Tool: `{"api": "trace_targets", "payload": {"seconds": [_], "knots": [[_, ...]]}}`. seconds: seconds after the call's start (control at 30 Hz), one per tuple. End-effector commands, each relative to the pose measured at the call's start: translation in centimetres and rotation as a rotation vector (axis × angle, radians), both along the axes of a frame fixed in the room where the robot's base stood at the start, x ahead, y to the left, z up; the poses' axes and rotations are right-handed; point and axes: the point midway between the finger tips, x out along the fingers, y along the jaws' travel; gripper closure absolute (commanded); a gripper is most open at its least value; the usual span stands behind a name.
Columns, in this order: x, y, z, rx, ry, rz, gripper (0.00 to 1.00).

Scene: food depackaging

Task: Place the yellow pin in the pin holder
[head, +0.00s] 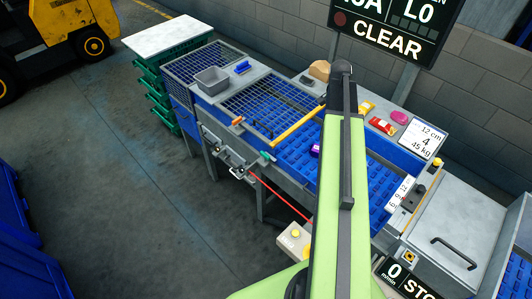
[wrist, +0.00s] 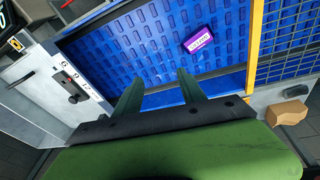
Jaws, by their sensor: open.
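I cannot pick out the yellow pin or the pin holder for certain in either view. In the head view, a metal latch assembly (head: 238,172) is on the conveyor's near side, with an orange-red handle (head: 237,121) and a teal handle (head: 267,156) above it. My gripper (wrist: 159,79) shows in the wrist view with its two dark green fingers apart and nothing between them. It is over the blue conveyor belt (wrist: 120,45). In the head view my green arm hides the gripper and part of the belt.
A purple labelled package (wrist: 198,40) lies on the belt. A yellow bar (head: 298,125) crosses beside the mesh guard (head: 265,100). A grey bin (head: 211,80) stands at the far end. Several small items lie on the back ledge. The floor (head: 130,190) at left is clear.

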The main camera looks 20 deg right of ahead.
Motion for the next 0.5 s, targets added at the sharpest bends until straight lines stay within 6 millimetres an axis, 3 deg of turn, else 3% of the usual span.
{"api": "trace_targets", "payload": {"seconds": [0.03,0.1,0.2,0.3,0.4,0.5], "knots": [[1.5,6.4,-0.1,0.03,0.011,0.162,0.52],[3.2,14.4,-0.3,0.073,0.031,0.395,0.52],[3.9,25.6,-0.5,0.13,0.055,0.727,0.52],[2.9,34.6,-0.6,0.177,0.077,1.016,0.52],[1.5,40.5,-0.6,0.209,0.092,1.218,0.52],[0.8,42.3,-0.7,0.225,0.1,1.319,0.52]]}}
